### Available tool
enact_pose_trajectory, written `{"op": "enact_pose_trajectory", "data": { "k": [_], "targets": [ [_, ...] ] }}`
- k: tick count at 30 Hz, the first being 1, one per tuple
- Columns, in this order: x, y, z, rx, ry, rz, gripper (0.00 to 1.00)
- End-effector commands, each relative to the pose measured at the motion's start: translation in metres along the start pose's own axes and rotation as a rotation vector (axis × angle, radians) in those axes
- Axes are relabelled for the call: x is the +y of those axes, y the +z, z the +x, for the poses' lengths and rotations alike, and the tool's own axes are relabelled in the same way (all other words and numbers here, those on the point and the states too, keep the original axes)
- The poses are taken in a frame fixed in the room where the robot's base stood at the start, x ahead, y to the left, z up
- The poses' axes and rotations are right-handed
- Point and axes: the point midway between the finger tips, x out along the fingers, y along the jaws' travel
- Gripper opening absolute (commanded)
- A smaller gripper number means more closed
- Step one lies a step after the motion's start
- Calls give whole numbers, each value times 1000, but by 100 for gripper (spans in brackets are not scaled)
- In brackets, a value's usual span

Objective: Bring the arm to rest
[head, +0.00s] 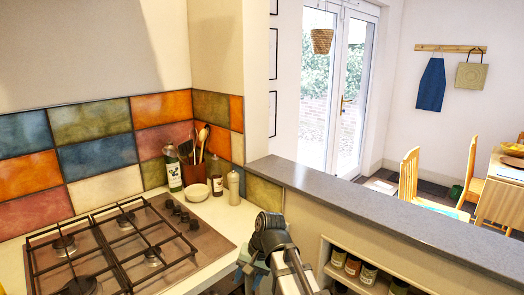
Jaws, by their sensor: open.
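My arm (276,250) rises from the bottom edge of the head view, a little right of centre. The arm's lower parts run out of the frame at the bottom. I cannot make out my gripper's fingers here. Nothing held can be seen.
A gas hob (115,250) sits on the white counter at left. Near the tiled corner stand a dark bottle (174,172), a utensil pot (194,174), a white bowl (196,193) and a pale shaker (234,188). The grey ledge (380,215) crosses rightward above shelved jars (352,266).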

Motion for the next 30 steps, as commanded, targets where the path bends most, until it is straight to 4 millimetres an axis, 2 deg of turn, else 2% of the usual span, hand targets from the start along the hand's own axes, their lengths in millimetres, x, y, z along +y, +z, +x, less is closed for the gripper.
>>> {"op": "enact_pose_trajectory", "data": {
  "k": [1,3,14,23,30],
  "targets": [
    [13,0,15,-11,13,8,47],
    [27,-2,33,-23,29,15,47],
    [102,6,123,-92,114,29,47],
    [166,29,191,-158,178,33,47],
    [216,58,240,-217,225,31,47]
  ]
}}
